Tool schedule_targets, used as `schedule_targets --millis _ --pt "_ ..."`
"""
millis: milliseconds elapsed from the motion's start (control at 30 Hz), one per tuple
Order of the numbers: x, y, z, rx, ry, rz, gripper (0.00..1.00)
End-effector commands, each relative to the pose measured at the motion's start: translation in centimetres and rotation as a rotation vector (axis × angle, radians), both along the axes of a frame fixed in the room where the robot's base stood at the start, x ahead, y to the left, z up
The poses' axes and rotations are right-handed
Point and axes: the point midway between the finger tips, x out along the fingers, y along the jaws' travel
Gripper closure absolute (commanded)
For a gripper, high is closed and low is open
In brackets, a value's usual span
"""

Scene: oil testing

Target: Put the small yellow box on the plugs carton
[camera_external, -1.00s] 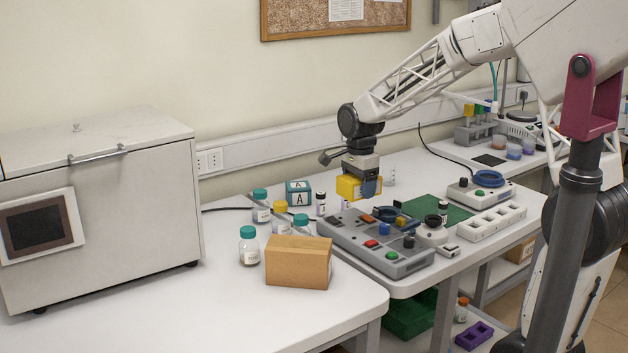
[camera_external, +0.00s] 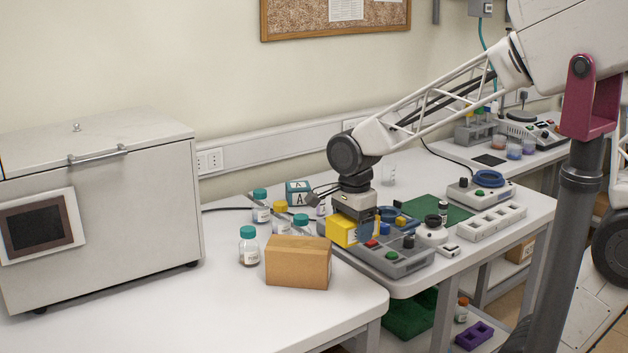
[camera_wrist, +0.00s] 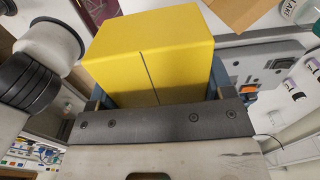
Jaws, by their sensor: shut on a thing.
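The small yellow box (camera_external: 342,231) is held in my gripper (camera_external: 358,232), which is shut on it above the left part of the grey control panel. In the wrist view the yellow box (camera_wrist: 150,55) fills the upper middle, between the blue fingers. A plain brown carton (camera_external: 297,264) stands on the white table, to the left of and lower than the yellow box in the outside view. I see no lettering on it, so I cannot confirm it is the plugs carton. In the wrist view a brown surface (camera_wrist: 242,12) shows at the top, beyond the box.
Several teal-capped bottles (camera_external: 248,246) stand behind and left of the carton. The grey panel (camera_external: 405,262) with buttons is right of the carton. The table front left of the carton is clear.

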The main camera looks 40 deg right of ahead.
Motion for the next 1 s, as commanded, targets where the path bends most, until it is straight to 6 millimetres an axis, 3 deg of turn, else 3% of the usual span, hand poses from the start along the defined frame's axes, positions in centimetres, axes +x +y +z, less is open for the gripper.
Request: schedule_targets --millis 200,367,767,1000 --pt "-2.2 1.2 -0.2 0.0 0.0 0.008 0.5" --pt "-2.7 1.5 -0.3 0.0 0.0 0.009 0.5" --pt "-2.6 1.5 -0.3 0.0 0.0 0.009 0.5" --pt "-1.1 1.9 -0.5 0.0 0.0 0.009 0.5"
